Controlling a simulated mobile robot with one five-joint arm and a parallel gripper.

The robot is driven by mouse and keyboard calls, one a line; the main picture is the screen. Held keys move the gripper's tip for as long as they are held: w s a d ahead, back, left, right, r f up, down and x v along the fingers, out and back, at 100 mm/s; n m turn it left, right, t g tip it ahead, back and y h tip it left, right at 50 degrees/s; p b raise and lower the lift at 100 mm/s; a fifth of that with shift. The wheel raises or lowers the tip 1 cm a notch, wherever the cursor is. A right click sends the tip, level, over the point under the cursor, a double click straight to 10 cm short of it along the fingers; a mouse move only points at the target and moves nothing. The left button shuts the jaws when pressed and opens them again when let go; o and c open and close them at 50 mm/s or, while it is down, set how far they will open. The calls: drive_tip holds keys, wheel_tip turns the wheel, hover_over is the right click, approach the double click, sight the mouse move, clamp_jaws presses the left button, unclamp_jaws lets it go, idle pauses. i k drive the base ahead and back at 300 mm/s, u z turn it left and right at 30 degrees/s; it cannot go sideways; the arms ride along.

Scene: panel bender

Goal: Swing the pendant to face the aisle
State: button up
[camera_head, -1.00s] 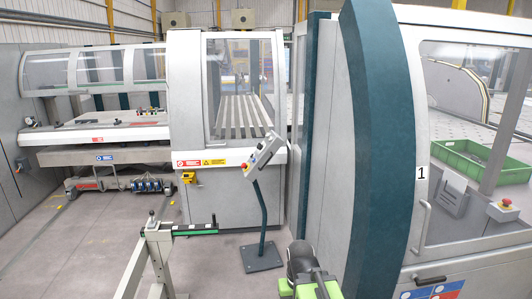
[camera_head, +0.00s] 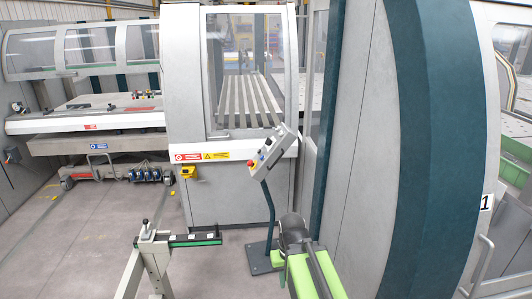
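The pendant (camera_head: 270,152) is a grey control box with coloured buttons, tilted on top of a dark bent post. Its post (camera_head: 270,205) rises from a square dark base plate (camera_head: 262,257) on the floor, in front of the grey machine cabinet. My arm (camera_head: 305,262), green and black, shows at the bottom centre, in front of and a little right of the post's foot. The fingertips of my gripper cannot be made out, and I see no contact with the pendant.
A grey stand with a rail (camera_head: 180,240) is at the lower left, left of the post. A large teal and grey machine housing (camera_head: 433,130) fills the right side. Open floor (camera_head: 85,235) lies at the left. A yellow box (camera_head: 188,172) is on the cabinet front.

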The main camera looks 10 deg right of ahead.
sight(284, 137)
drive_tip(key=u, duration=0.35)
drive_tip(key=i, duration=2.35)
drive_tip(key=u, duration=0.3)
